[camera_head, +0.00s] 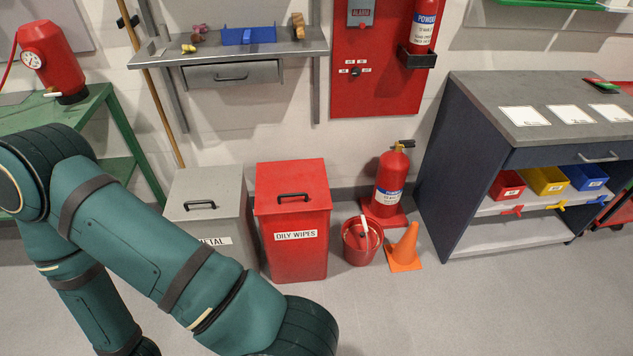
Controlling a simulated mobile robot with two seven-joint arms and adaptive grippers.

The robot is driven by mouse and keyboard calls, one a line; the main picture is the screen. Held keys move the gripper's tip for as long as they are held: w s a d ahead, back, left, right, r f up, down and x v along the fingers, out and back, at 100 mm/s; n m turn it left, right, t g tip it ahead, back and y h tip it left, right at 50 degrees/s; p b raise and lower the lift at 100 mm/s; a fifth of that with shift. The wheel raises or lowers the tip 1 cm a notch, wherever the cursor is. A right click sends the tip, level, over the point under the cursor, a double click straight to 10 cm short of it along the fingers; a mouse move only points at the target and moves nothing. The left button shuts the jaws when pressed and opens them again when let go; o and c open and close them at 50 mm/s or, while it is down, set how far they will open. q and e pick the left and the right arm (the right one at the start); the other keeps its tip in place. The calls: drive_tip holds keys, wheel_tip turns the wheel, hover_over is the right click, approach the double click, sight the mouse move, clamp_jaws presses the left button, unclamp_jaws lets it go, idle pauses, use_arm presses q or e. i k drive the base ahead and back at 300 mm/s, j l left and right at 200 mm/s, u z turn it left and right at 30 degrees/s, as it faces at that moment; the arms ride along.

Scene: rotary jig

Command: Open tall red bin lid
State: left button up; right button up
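The tall red bin (310,255) stands on the floor against the wall, with an "OILY WIPES" label on its front. Its red lid (290,178) lies shut on top and has a black handle (293,197) near the front edge. My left arm comes in from the left and crosses in front of the grey bin, its bent elbow reaching just below the red bin. Neither gripper is in view. Nothing hides the lid or its handle.
A grey "METAL" bin (205,185) stands close on the left. A red bucket (362,250), orange cone (405,247) and fire extinguisher (391,185) stand on the right. A grey shelf (225,52) hangs above.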

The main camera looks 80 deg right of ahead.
sight(297, 186)
drive_tip(key=z, duration=2.6)
